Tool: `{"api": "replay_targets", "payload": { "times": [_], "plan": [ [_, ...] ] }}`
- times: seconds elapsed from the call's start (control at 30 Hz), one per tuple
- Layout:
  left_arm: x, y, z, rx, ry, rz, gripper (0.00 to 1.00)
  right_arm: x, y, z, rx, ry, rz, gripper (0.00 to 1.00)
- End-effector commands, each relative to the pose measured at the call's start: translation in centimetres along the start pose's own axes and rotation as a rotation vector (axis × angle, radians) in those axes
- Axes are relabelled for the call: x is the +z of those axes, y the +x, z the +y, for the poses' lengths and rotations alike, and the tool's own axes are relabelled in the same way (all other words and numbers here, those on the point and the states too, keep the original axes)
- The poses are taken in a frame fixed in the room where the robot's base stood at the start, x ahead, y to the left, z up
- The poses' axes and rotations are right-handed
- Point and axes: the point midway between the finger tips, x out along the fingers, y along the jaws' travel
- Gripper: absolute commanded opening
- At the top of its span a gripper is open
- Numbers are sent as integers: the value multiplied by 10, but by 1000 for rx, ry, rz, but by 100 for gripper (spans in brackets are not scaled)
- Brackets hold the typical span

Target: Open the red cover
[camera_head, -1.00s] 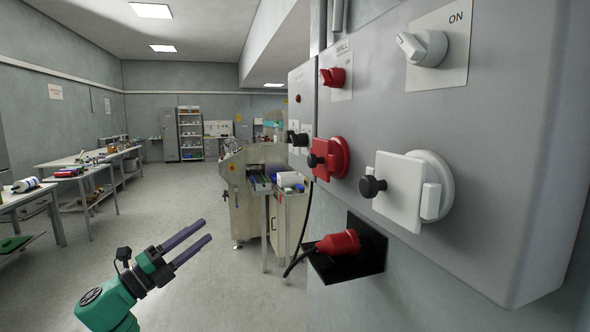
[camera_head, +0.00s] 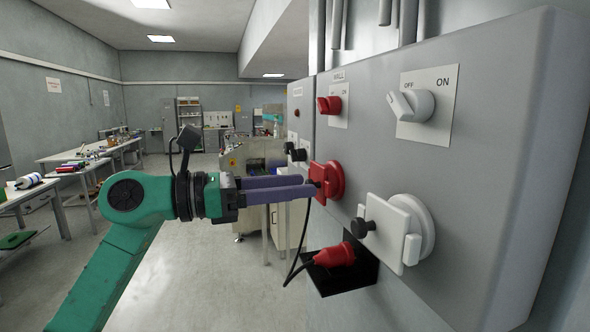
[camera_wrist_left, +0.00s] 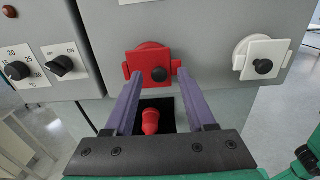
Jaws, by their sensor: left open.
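The red cover (camera_head: 325,180) is a square plate with a black knob, shut over a round red socket on the grey wall box. In the left wrist view the red cover (camera_wrist_left: 141,66) and its black knob (camera_wrist_left: 160,75) show ahead of and between the finger ends. My left gripper (camera_head: 312,187) is open, its purple fingers pointing at the cover. In the left wrist view my left gripper (camera_wrist_left: 167,84) has nothing between its fingers. Whether a finger touches the cover I cannot tell. My right gripper is not in view.
A white cover (camera_head: 385,232) with a black knob is on the right of the box. Above are a red switch (camera_head: 329,104) and a white switch (camera_head: 411,103). A red plug (camera_head: 335,255) with a black cable sits below. Open floor lies left.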

Motion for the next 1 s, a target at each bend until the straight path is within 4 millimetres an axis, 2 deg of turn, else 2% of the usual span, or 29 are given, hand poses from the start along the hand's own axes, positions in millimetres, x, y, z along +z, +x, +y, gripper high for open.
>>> {"api": "replay_targets", "payload": {
  "times": [0.1, 0.3, 0.33, 0.4, 0.47, 1.0],
  "plan": [
    [0, 8, 0, -1, -1, -1, 56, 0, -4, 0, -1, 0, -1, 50],
    [-1, 8, 0, 0, -1, -1, 56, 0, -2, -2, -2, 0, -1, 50],
    [-1, 8, 0, 0, -1, -1, 48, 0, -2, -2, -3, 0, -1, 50],
    [-1, 8, 0, 0, -1, -1, 21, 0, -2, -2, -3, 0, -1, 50],
    [-1, 8, 0, 0, -1, -1, 0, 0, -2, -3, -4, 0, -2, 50],
    [-1, 8, 0, 0, -2, -1, 0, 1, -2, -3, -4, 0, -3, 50]
  ]
}}
